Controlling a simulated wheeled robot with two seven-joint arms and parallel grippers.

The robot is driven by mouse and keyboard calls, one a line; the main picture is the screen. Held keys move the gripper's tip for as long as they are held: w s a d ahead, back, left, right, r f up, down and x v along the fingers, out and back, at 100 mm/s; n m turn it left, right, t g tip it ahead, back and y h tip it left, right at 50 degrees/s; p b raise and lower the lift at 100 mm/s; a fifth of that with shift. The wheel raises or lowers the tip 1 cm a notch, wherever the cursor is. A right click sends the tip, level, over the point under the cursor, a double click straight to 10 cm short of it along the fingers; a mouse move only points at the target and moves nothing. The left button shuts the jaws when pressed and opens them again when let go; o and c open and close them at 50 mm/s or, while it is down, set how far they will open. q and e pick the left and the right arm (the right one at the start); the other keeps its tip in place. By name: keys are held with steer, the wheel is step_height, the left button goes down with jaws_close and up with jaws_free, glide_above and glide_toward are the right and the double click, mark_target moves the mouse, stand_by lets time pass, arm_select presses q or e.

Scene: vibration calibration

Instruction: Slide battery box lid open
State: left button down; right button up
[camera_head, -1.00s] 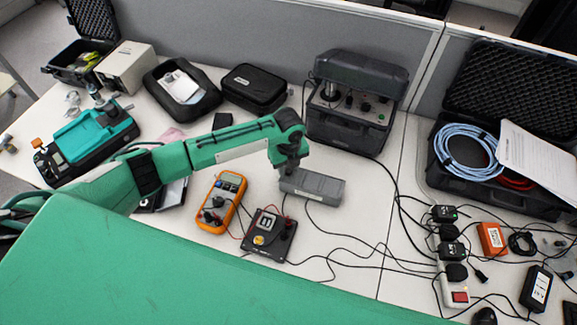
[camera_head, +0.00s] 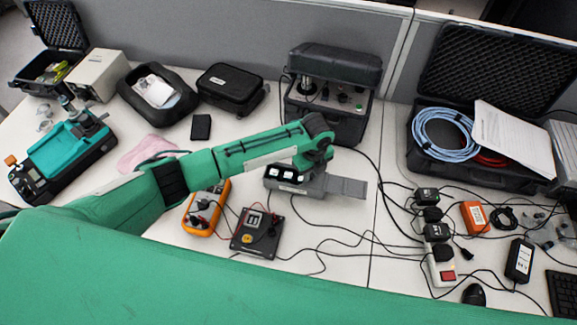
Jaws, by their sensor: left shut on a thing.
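The grey battery box (camera_head: 297,189) lies on the white table near the middle of the head view. Its grey lid (camera_head: 347,188) is slid to the right and sticks out past the box's right end. White items (camera_head: 281,174) show inside the uncovered left part of the box. My left gripper (camera_head: 310,172) points down at the lid's left part and is shut on it; its fingertips are small and partly hidden by the wrist. My right gripper is out of view.
An orange multimeter (camera_head: 206,207) and a black board (camera_head: 257,233) stand in front of the box. Black cables run over the table on the right. A dark instrument case (camera_head: 330,95) stands behind. A power strip (camera_head: 441,266) lies at the right.

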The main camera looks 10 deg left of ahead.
mark_target(329, 182)
arm_select(q)
steer(key=d, duration=0.5)
steer(key=shift+d, duration=0.4)
steer(key=c, duration=1.3)
jaws_free()
step_height(329, 182, up, 14)
steer(key=b, duration=0.3)
steer(key=shift+s+f, duration=0.1)
